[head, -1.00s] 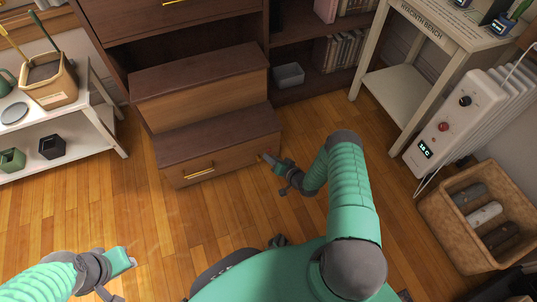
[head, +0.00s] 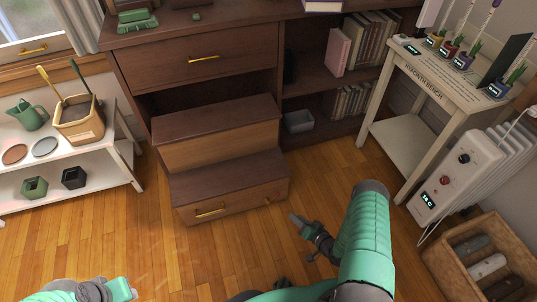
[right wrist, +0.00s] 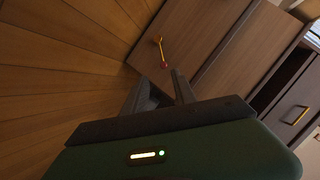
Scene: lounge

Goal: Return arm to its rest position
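My right gripper (head: 297,222) is in front of the lower right corner of a brown stepped drawer unit (head: 225,180), apart from it and empty. In the right wrist view its two dark fingers (right wrist: 158,88) stand apart with a gap between them. Beyond them are a drawer front with a gold handle (right wrist: 161,50) and a small red spot. My right arm is bent, its teal forearm at the right of the head view. My left gripper (head: 122,290) is at the bottom left over the floor, partly cut off; its opening cannot be made out.
A white shelf (head: 85,165) with pots and a basket stands at left. At right are a cream bench (head: 455,95), a white radiator (head: 455,165) and a crate (head: 440,265) holding several cylinders. The wooden floor (head: 125,235) between is clear.

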